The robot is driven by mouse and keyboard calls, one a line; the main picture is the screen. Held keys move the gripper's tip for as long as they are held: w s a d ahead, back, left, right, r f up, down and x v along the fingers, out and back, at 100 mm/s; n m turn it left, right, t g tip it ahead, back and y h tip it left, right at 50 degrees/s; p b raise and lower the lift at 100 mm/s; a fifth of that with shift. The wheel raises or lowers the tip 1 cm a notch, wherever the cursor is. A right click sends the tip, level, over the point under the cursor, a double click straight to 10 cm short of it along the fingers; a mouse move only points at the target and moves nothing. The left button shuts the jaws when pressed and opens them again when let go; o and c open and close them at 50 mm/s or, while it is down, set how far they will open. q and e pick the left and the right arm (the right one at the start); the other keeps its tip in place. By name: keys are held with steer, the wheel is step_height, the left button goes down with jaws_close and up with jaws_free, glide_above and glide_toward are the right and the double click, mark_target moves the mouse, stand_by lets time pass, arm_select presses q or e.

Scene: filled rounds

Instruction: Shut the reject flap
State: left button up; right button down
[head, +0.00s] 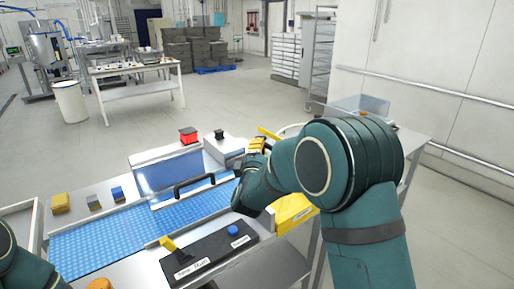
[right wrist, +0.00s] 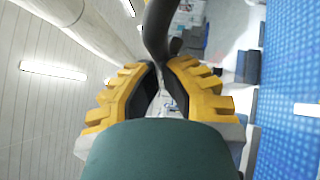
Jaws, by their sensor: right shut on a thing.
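The blue conveyor belt (head: 130,230) runs across the front of the head view. A clear panel with a black bar handle (head: 195,184) stands over its right part. A pale tilted plate (head: 224,148) stands at the belt's far right end; I cannot tell for sure which of these is the reject flap. My arm hides part of the belt's right end. My left forearm shows at the lower left, without its gripper.
A black control box (head: 210,250) with a yellow lever and blue button stands in front of the belt. Yellow, grey and blue blocks (head: 93,201) stand along the belt's left part. A red button (head: 188,135) is behind. A yellow bin (head: 293,212) is under my right arm.

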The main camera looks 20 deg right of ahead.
steer(key=shift+w+d+r+m+g+p, duration=0.1)
steer(key=shift+w+d+m+g+p, duration=0.1)
steer(key=shift+d+p, duration=0.25)
steer(key=shift+w+d+r+m+g+p, duration=0.1)
steer(key=shift+w+d+m+g+p, duration=0.15)
steer(key=shift+d, duration=0.25)
steer(key=w+d+f+m+g+y, duration=0.2)
steer(key=w+d+f+m+g, duration=0.1)
steer(key=d+f, duration=0.4)
steer(key=w+d+f+m+g+y, duration=0.3)
steer(key=d+f, duration=0.4)
steer(key=d, duration=0.2)
steer(key=shift+d+b, duration=0.4)
steer(key=shift+b, duration=0.05)
steer(key=shift+s+r, duration=0.1)
steer(key=shift+r, duration=0.05)
